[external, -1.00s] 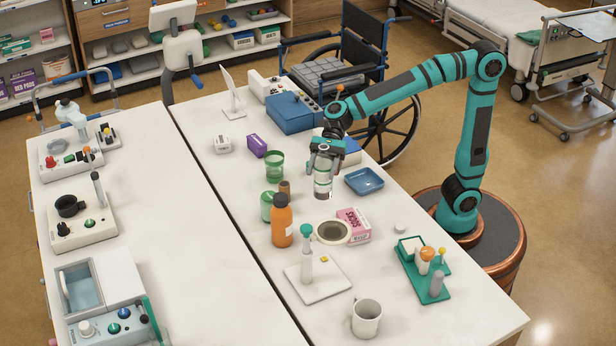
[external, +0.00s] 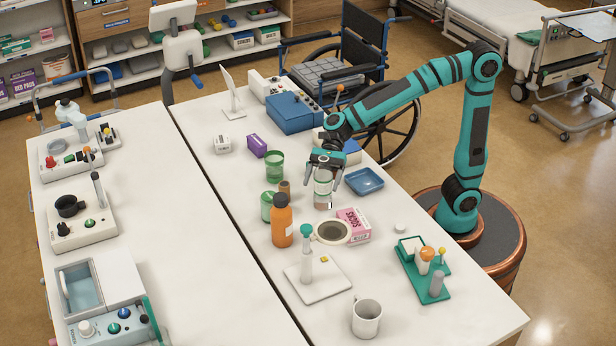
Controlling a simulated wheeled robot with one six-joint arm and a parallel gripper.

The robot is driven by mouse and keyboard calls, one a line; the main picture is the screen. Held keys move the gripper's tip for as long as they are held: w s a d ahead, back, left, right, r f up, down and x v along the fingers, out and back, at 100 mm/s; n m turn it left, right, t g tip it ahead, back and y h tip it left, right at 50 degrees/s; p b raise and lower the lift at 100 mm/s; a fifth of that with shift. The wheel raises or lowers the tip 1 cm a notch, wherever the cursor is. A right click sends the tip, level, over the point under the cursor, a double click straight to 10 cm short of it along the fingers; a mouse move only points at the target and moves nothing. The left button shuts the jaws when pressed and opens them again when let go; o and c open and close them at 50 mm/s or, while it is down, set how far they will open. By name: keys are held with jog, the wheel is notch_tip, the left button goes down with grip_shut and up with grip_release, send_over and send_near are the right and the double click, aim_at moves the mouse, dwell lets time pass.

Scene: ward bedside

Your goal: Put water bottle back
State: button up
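A clear, greyish bottle (external: 323,193) with a pale green band is upright over the middle of the right-hand table. I take it to be the water bottle. My gripper (external: 324,180) points down with its fingers on both sides of the bottle's upper part, shut on it. The bottle's top is hidden by the gripper. Whether its base touches the table cannot be told. A round dark disc with a cream rim (external: 348,236) lies just in front of it.
An orange bottle (external: 282,226), green cups (external: 275,167) and a small brown container (external: 285,187) stand close on the left. A pink box (external: 356,222) is in front right, and a blue tray (external: 364,181) close on the right. A white mug (external: 367,320) stands at the front.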

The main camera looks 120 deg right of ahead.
jog(key=shift+r, duration=0.15)
jog(key=v, duration=1.2)
jog(key=s+a+r+n+h, duration=0.2)
jog(key=s+a+n+h, duration=0.35)
jog(key=s+n, duration=0.55)
jog(key=s+a+r+n+t+h, duration=0.3)
jog(key=s+r+n+t, duration=0.5)
jog(key=s+r+n, duration=0.3)
jog(key=s+n+h, duration=0.1)
jog(key=s+n, duration=0.2)
jog(key=n, duration=0.2)
jog(key=shift+s, duration=0.15)
